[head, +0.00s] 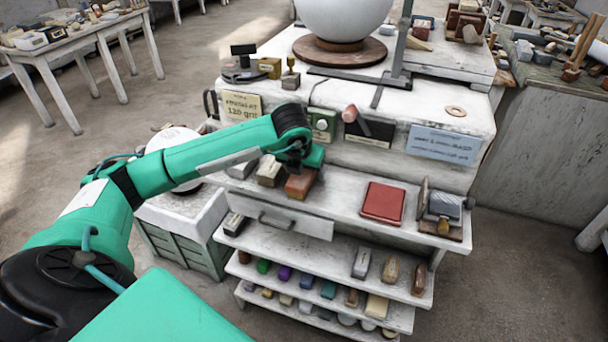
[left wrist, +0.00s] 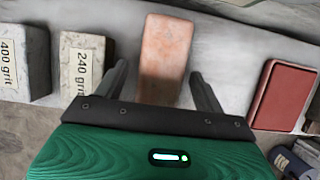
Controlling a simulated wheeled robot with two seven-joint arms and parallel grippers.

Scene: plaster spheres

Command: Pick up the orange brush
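An orange-brown block (head: 300,184) lies on the upper shelf of the white stand. It has no bristles or handle that I can make out, and nothing in view clearly reads as a brush. My left gripper (head: 297,164) is over this block. In the left wrist view the block (left wrist: 166,55) shows between the two fingers of the gripper (left wrist: 160,72), with a gap on each side. The fingers are open and hold nothing. The block's near end is hidden behind the gripper body. My right gripper is not in view.
Grey blocks labelled 240 grit (left wrist: 82,70) and 400 grit (left wrist: 22,62) lie left of the orange-brown block. A red box (head: 383,202) lies to its right, with free shelf between. Lower shelves (head: 330,262) hold several small coloured pieces.

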